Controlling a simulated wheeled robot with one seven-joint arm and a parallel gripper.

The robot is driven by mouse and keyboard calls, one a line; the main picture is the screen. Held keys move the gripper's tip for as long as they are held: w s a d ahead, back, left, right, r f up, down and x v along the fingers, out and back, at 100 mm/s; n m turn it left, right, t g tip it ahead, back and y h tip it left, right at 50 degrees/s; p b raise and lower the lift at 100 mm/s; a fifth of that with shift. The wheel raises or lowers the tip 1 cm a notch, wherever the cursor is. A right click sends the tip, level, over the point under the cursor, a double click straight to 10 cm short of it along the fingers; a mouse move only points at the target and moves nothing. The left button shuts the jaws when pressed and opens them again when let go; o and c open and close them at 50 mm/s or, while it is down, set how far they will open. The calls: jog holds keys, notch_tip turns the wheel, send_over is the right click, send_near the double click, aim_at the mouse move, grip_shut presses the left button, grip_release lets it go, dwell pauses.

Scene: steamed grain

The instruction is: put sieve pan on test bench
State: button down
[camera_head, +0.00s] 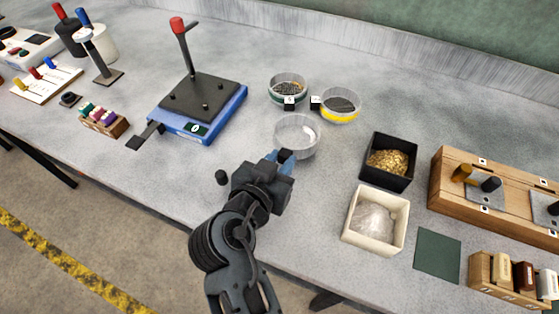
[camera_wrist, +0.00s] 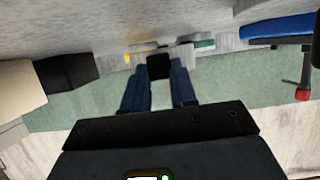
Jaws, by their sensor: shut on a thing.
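A round, clear, pale pan (camera_head: 297,137), which I take to be the sieve pan, is at the middle of the grey bench (camera_head: 160,175). My gripper (camera_head: 284,160) is at its near side, shut on its small black tab. In the wrist view the black tab (camera_wrist: 158,66) sits between the two blue fingers of my gripper (camera_wrist: 158,82). The pan looks level; I cannot tell whether it touches the bench. Two similar pans with black tabs stand just behind it, one with a dark green band (camera_head: 289,88) and one with a yellow band (camera_head: 340,104).
A blue device with a black plate and red-topped post (camera_head: 200,105) stands to the left. A black box of grain (camera_head: 388,162), a white box (camera_head: 376,220) and a wooden rack (camera_head: 495,190) are to the right. A small black knob (camera_head: 221,177) is left of my gripper.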

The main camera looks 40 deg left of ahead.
jog(key=shift+f, duration=0.2)
jog(key=shift+d+f+b, duration=0.1)
jog(key=shift+f+b, duration=0.1)
jog(key=shift+b, duration=0.15)
jog(key=c, duration=0.9)
grip_release()
jog(key=shift+s+f, duration=0.1)
jog(key=shift+f, duration=0.1)
jog(key=shift+s+r+p, duration=0.1)
jog(key=shift+r+p, duration=0.65)
jog(key=shift+p, duration=0.2)
jog(key=b+v, duration=0.2)
jog(key=v, duration=0.9)
jog(key=shift+s+r, duration=0.25)
jog(key=shift+r, duration=0.05)
jog(key=shift+s, duration=0.1)
